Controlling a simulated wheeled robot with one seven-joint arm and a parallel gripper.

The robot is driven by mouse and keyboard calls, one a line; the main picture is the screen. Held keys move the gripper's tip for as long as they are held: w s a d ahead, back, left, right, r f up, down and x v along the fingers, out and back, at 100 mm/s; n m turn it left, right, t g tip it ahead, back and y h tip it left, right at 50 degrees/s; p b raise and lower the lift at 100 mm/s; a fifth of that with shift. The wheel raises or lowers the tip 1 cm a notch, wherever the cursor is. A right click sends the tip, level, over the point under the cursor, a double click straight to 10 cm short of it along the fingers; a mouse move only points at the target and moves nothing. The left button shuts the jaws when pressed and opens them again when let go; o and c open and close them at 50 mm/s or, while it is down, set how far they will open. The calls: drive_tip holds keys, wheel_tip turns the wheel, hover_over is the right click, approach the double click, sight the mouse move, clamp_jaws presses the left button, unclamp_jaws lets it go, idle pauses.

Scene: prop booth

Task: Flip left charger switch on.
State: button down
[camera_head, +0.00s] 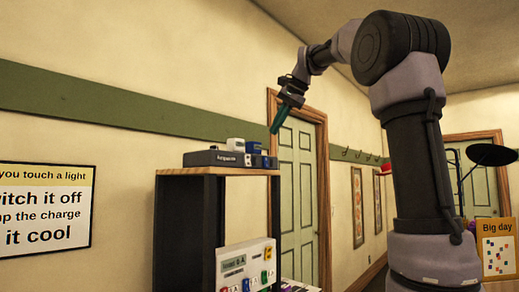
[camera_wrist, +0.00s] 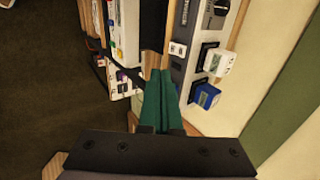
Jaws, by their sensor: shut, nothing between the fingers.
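A dark strip (camera_head: 214,158) with a small label lies on top of a shelf unit. A white charger (camera_head: 236,145) and a blue charger (camera_head: 254,147) sit at its right part. In the wrist view the white charger (camera_wrist: 219,62) and blue charger (camera_wrist: 206,96) are beside the strip, with a small white switch-like piece (camera_wrist: 178,48) near them. I cannot read which way any switch is set. My gripper (camera_head: 274,131) has teal fingers, shut and empty, above and to the right of the chargers in the head view. The fingers also show in the wrist view (camera_wrist: 159,73).
The shelf unit has a wooden top (camera_head: 225,171) and black sides. A pale panel (camera_head: 246,264) with coloured sockets or switches stands lower down. A sign (camera_head: 45,207) hangs on the left wall. A green door (camera_head: 297,190) is behind. The air around my gripper is clear.

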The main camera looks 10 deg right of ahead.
drive_tip(key=shift+f, duration=0.1)
approach(249, 165)
wheel_tip(249, 165, down, 3)
drive_tip(key=shift+w+a+f, duration=0.5)
drive_tip(key=shift+w+a, duration=0.05)
drive_tip(key=shift+w, duration=0.15)
drive_tip(key=shift+w+a+f, duration=0.5)
drive_tip(key=shift+w+a, duration=0.1)
drive_tip(key=shift+w, duration=0.15)
drive_tip(key=shift+w+a+f, duration=0.15)
drive_tip(key=shift+f, duration=0.1)
drive_tip(key=shift+r, duration=0.1)
